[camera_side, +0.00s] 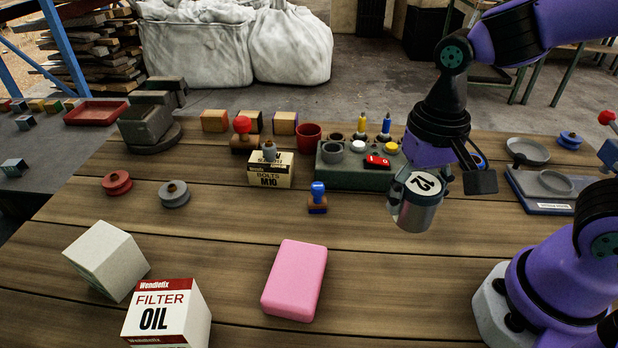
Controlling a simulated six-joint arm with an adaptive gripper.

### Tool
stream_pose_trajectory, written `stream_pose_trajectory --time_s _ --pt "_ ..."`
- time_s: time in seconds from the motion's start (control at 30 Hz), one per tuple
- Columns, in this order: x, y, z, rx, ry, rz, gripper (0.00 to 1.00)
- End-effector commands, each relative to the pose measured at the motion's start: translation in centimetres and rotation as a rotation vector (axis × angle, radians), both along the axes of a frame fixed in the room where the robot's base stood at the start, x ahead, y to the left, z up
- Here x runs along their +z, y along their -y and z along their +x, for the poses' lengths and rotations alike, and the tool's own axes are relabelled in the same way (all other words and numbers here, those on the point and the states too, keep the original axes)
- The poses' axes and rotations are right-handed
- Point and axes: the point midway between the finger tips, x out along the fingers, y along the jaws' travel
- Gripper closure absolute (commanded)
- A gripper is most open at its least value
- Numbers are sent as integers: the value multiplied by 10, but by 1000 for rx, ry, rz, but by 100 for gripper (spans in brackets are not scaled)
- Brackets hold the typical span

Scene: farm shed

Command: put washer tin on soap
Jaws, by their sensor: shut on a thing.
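The soap (295,279) is a pink rounded block lying flat on the wooden table, in the front middle of the side view. The washer tin (417,214) is a silvery cylinder with a white label marked 12. My gripper (425,190) is shut on the washer tin and holds it tilted above the table, to the right of the soap and farther back. The tin is apart from the soap. Part of the tin's upper side is hidden by the gripper's fingers.
An oil filter box (167,316) and a pale block (106,260) stand left of the soap. A blue-topped stamp (317,199), a bolts box (270,170) and a green control panel (350,173) stand behind it. The table (230,246) around the soap is mostly clear.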

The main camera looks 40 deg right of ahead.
Motion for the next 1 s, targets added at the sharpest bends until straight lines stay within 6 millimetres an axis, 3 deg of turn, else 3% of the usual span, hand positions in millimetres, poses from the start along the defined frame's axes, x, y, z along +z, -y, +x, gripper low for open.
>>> stream_pose_trajectory --time_s 0.23,0.37,0.6,0.73,0.87,1.0 --pt "21 -34 -12 15 3 1 85" --pt "32 -62 -10 126 0 1 85" --pt "53 -152 -18 532 2 1 85" --pt "60 -189 -32 697 1 2 85" --pt "60 -204 -36 773 1 1 85" --pt "45 -197 -14 780 -2 0 85"
